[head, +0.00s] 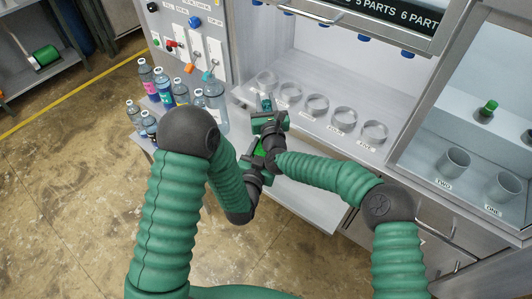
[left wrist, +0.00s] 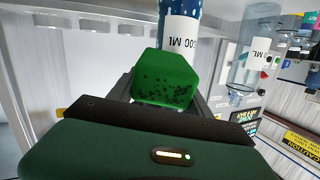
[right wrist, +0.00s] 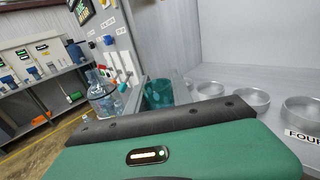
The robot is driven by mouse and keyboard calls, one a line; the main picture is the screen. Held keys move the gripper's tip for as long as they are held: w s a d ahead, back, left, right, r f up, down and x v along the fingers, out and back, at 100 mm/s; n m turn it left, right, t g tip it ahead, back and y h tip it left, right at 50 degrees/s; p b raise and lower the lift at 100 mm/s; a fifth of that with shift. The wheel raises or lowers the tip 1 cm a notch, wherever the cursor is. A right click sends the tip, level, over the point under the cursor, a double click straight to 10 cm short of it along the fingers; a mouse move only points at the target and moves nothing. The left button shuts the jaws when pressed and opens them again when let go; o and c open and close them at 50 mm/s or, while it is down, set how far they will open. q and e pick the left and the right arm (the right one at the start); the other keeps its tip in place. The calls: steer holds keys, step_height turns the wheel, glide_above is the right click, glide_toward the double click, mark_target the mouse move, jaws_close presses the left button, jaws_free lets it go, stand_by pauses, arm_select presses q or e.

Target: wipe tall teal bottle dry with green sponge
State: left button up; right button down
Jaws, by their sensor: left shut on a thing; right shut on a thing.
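My left gripper (head: 256,163) is shut on the green sponge (left wrist: 165,78), which has dark speckles on its lower part in the left wrist view. My right gripper (head: 270,122) is shut on the tall teal bottle (head: 265,102); mostly its top end shows above the jaws in the head view. The bottle also shows in the right wrist view (right wrist: 158,95). In the left wrist view the bottle (left wrist: 180,28), with a white label and drop-like spots, is right behind the sponge. I cannot tell whether they touch. The sponge is partly hidden in the head view (head: 261,149).
Several clear round holders (head: 317,106) stand in a row on the bench to the right of the grippers. Several bottles (head: 163,88) and a large clear jug (head: 216,105) stand to the left. A switch panel (head: 192,45) rises behind. Two grey cups (head: 453,162) are far right.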

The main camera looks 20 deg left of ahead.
arm_select(q)
steer(key=shift+w+r, duration=0.1)
steer(key=shift+r, duration=0.3)
arm_select(e)
steer(key=shift+s+f, duration=0.1)
steer(key=shift+f, duration=0.05)
arm_select(q)
step_height(320, 180, down, 6)
steer(key=a, duration=0.1)
steer(key=r, duration=0.5)
steer(key=shift+s+a+r, duration=0.1)
steer(key=shift+s+r, duration=0.1)
steer(key=shift+r, duration=0.2)
steer(key=shift+d+f, duration=0.6)
steer(key=shift+f, duration=2.3)
steer(key=r, duration=0.6)
steer(key=shift+w, duration=0.3)
arm_select(e)
steer(key=shift+f, duration=0.1)
arm_select(q)
step_height(320, 180, down, 6)
steer(key=a, duration=0.1)
steer(key=shift+s, duration=0.35)
steer(key=shift+s, duration=0.1)
